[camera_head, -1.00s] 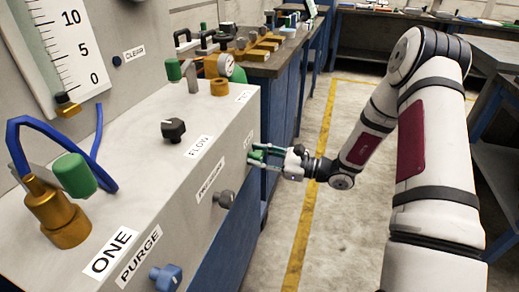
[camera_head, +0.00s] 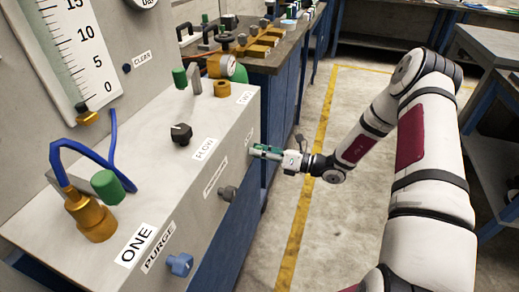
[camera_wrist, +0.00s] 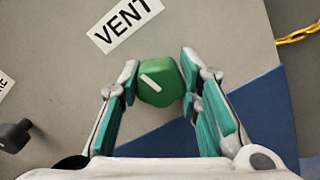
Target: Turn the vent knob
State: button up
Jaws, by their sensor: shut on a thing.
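The green vent knob (camera_wrist: 160,96) sits on the front of a grey panel box, just below the VENT label (camera_wrist: 128,20) in the wrist view. A short white mark on its face slants from upper left to lower right. My gripper (camera_wrist: 158,84) has its teal-padded fingers shut on the knob, one on each side. In the head view my gripper (camera_head: 258,151) is at the far end of the box front. There its fingers mostly hide the knob.
A dark pressure knob (camera_head: 228,193) and a blue purge knob (camera_head: 179,264) stick out of the same front face. A black flow knob (camera_head: 181,134) stands on the box top (camera_head: 150,160). A workbench (camera_head: 285,52) stands behind. The floor to the right is open.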

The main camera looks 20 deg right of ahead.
jog(key=shift+m+p, duration=0.3)
jog(key=shift+m, duration=0.5)
jog(key=shift+f, duration=0.1)
jog(key=o, duration=1.1)
jog(key=shift+o, duration=0.2)
jog(key=v, duration=1.2)
